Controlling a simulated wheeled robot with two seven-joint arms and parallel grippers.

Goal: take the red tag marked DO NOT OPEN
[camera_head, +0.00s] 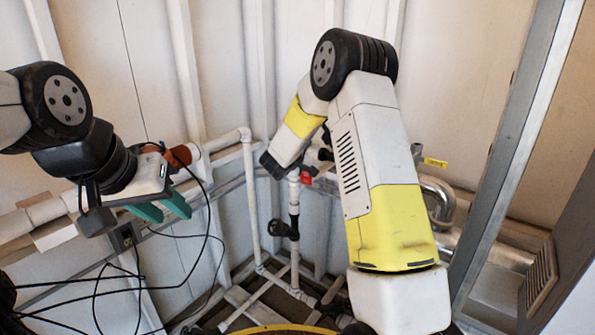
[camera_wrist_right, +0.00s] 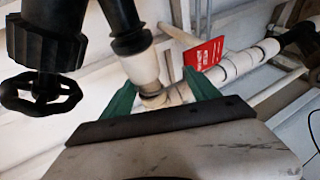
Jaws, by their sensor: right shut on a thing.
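The red tag (camera_wrist_right: 203,52) with white lettering hangs just beyond the right-hand fingertip in the right wrist view; its words are too small to read. It shows as a small red patch in the head view (camera_head: 307,175), beside a white pipe and my right wrist. My right gripper (camera_wrist_right: 160,92) has its green fingers apart, one on each side of a white pipe fitting (camera_wrist_right: 142,68), and is shut on that pipe. The tag is not seen between the fingers. My left gripper (camera_head: 164,208) is open and empty at the left, away from the tag.
A black valve handwheel (camera_wrist_right: 42,94) stands left of my right gripper. White pipes (camera_head: 247,190) run along the wall. Black cables (camera_head: 140,275) hang below my left gripper. A yellow tag (camera_head: 435,162) and a metal frame post (camera_head: 515,150) are at right.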

